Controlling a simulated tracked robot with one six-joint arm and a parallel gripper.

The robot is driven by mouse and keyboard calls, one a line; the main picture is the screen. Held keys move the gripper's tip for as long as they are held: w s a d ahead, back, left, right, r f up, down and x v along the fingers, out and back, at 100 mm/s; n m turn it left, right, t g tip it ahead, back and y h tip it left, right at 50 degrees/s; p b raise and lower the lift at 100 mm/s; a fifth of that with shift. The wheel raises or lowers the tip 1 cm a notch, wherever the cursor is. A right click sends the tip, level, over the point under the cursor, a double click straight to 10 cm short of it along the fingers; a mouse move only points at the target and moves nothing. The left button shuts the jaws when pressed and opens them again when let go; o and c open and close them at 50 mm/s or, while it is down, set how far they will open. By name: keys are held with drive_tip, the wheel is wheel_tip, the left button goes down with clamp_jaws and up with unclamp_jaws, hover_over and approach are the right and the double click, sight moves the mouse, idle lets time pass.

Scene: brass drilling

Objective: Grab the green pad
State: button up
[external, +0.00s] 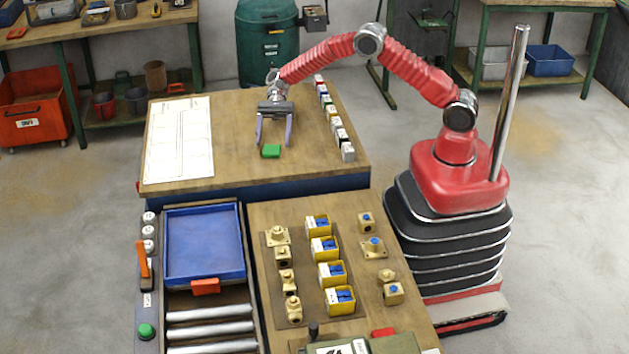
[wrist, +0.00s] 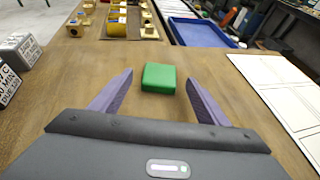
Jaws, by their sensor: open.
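The green pad (external: 271,151) is a small flat block lying on the raised wooden bench top. In the wrist view the green pad (wrist: 159,78) lies just beyond the fingertips, roughly centred between them. My gripper (external: 273,143) hangs above the bench, behind the pad, with its two purple fingers spread apart. In the wrist view my gripper (wrist: 160,80) is open with nothing between its fingers.
A row of small labelled blocks (external: 336,124) runs along the bench's right side. A white printed sheet (external: 179,140) lies at left. In front stand a blue tray (external: 204,247) and brass parts with yellow boxes (external: 330,272). The bench around the pad is clear.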

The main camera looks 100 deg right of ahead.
sight(272, 147)
drive_tip(key=shift+x, duration=1.5)
drive_tip(key=shift+c, duration=0.2)
drive_tip(key=c, duration=1.1)
drive_tip(key=shift+r, duration=0.15)
wheel_tip(272, 147, up, 10)
